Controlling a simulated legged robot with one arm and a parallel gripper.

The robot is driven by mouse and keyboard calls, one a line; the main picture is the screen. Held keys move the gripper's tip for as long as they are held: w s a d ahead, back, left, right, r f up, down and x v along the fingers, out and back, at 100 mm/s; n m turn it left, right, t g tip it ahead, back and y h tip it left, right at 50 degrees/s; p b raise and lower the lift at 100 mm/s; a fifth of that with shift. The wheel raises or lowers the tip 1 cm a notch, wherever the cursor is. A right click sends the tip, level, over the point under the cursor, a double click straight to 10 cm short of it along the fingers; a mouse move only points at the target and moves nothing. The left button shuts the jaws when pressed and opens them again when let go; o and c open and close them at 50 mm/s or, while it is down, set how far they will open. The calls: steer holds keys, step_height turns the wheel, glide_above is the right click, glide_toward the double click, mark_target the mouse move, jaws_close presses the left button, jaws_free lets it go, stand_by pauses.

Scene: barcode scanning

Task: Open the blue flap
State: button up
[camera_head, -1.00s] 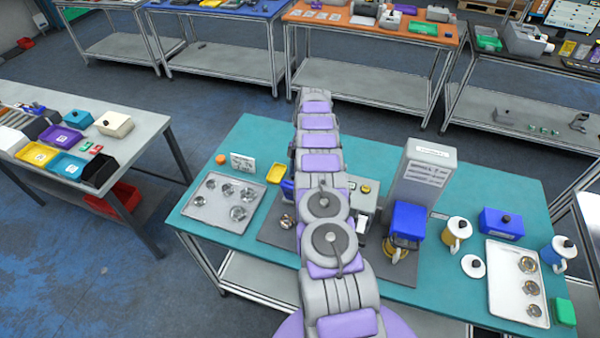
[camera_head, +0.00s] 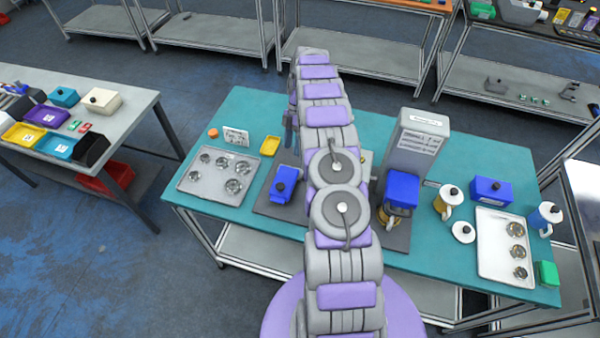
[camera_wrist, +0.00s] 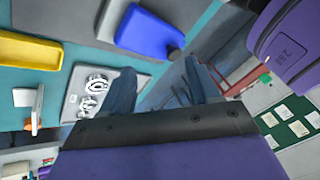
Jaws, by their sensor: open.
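Two blue parts could be the flap, and I cannot tell which. A blue piece with a dark knob (camera_head: 285,183) sits at the left end of the grey mat on the teal table. A blue block (camera_head: 403,188) is on the front of the tall grey machine (camera_head: 418,145). In the wrist view, a blue part (camera_wrist: 148,32) on a grey base shows at the upper left, beyond the fingers and apart from them. My gripper (camera_wrist: 165,82) is open, with nothing between its dark fingers. My arm hides the gripper in the head view.
A metal tray with round parts (camera_head: 188,187) and a yellow tray (camera_head: 270,146) lie to the left. On the right are a white tray (camera_head: 487,262), a blue box (camera_head: 491,191) and white-lidded mugs (camera_head: 446,204). The tall machine stands close right of my arm.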

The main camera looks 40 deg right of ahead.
steer(key=s+a+b, duration=0.1)
steer(key=s+a, duration=0.2)
steer(key=s, duration=0.2)
steer(key=s+a+r, duration=0.1)
steer(key=s+a, duration=0.2)
steer(key=s, duration=0.3)
steer(key=shift+s+a+r+b, duration=0.2)
steer(key=shift+s+a+b, duration=0.1)
steer(key=shift+b, duration=0.05)
stand_by(0.5)
